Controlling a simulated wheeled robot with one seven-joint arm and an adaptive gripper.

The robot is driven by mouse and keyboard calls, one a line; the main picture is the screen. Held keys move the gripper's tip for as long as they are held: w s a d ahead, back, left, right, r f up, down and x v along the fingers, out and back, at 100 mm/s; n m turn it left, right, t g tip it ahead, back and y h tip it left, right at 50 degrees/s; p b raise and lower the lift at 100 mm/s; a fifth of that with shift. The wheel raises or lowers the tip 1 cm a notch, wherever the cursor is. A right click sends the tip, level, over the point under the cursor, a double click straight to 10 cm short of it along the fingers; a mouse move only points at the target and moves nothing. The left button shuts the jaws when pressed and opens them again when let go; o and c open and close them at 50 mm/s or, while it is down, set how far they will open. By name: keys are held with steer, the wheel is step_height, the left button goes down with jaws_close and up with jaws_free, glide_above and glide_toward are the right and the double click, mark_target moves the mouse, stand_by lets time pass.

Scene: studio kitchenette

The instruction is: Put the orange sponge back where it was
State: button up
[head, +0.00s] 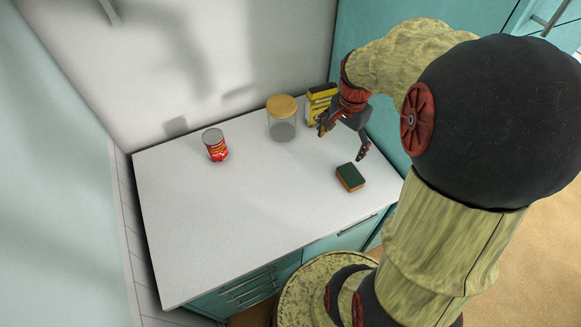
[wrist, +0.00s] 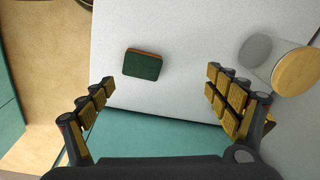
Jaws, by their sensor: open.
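The orange sponge (head: 350,177) has a dark green top face and an orange side. It lies flat on the white counter (head: 230,210), near its right front part. It also shows in the wrist view (wrist: 142,65), between and beyond the fingertips, left of centre. My gripper (head: 342,143) is open and empty above the counter, behind the sponge in the head view. In the wrist view its two fingers (wrist: 160,80) are spread wide. Nothing touches the sponge.
A glass jar with a wooden lid (head: 282,118) and a yellow box (head: 319,102) stand at the back, close to my gripper. Walls bound the counter at the back and left. The front middle is clear.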

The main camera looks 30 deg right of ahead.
steer(key=s+a+r+n+t, duration=0.2)
steer(key=s+a+r+n, duration=0.2)
steer(key=a+r+n, duration=0.3)
steer(key=s+a+r+n+t, duration=0.2)
steer(key=s+a+r+n, duration=0.2)
steer(key=a, duration=1.3)
step_height(320, 180, up, 3)
steer(key=n, duration=0.4)
steer(key=shift+n+t+y, duration=0.3)
steer(key=shift+t, duration=0.1)
step_height(320, 180, down, 5)
steer(key=b, duration=0.5)
steer(key=shift+f, duration=0.2)
